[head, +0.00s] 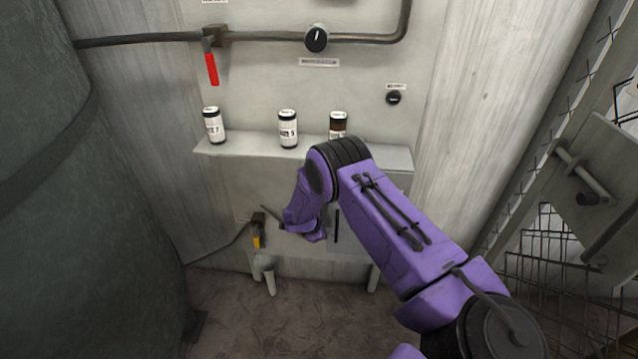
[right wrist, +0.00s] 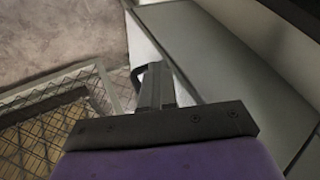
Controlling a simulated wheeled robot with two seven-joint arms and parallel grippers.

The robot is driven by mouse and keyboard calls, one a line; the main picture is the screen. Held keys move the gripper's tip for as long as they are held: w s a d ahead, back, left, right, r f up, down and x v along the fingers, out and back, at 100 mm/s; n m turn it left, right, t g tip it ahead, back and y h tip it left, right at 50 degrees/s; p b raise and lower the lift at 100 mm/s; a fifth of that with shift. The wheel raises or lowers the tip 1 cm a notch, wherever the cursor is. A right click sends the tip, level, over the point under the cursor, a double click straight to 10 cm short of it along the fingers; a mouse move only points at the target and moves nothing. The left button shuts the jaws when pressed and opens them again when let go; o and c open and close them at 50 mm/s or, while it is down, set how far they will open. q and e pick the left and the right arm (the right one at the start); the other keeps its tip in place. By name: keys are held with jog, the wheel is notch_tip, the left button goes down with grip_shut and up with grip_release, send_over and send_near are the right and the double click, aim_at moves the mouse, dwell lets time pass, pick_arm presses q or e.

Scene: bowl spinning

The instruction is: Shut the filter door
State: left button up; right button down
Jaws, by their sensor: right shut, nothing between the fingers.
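A pale flat panel (head: 352,232) with a dark upright slot is on the front of the cabinet below the shelf in the head view. It may be the filter door; my right arm covers part of it, and I cannot tell if it is open or shut. In the right wrist view my right gripper (right wrist: 154,84) is shut and empty. Its fingers are close beside a white panel edge (right wrist: 146,38); I cannot tell whether they touch. In the head view the purple wrist is in front of the cabinet, below the shelf. My left gripper is not in view.
The shelf (head: 240,147) bears three labelled jars, one of them the left jar (head: 214,125). A red-handled lever (head: 211,68) and a black knob (head: 316,39) are above. A yellow-handled lever (head: 257,238) is lower left. A large tank (head: 70,180) stands left; wire mesh (head: 560,250) is right.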

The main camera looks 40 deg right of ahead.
jog(key=shift+w+d+r, duration=0.15)
jog(key=shift+d+r, duration=0.15)
jog(key=shift+d, duration=0.05)
jog(key=p+v, duration=0.6)
jog(key=v, duration=0.4)
jog(key=shift+w+a+f+p, duration=0.15)
jog(key=shift+a+f+p, duration=0.15)
jog(key=shift+p, duration=0.1)
jog(key=s+a+f+n+y+b, duration=0.1)
jog(key=s+a+f+n+b, duration=0.1)
jog(key=s+n, duration=0.4)
jog(key=s+a+f+n+t+y+b, duration=0.1)
jog(key=s+a+f+n, duration=0.4)
jog(key=s, duration=1)
jog(key=s+a+f+n+t+y+b, duration=0.1)
jog(key=s+a+f+n+y+b, duration=0.1)
jog(key=s+n, duration=0.5)
jog(key=s+a+f+b, duration=0.1)
jog(key=s+a, duration=0.1)
jog(key=s, duration=0.2)
jog(key=shift+f, duration=0.25)
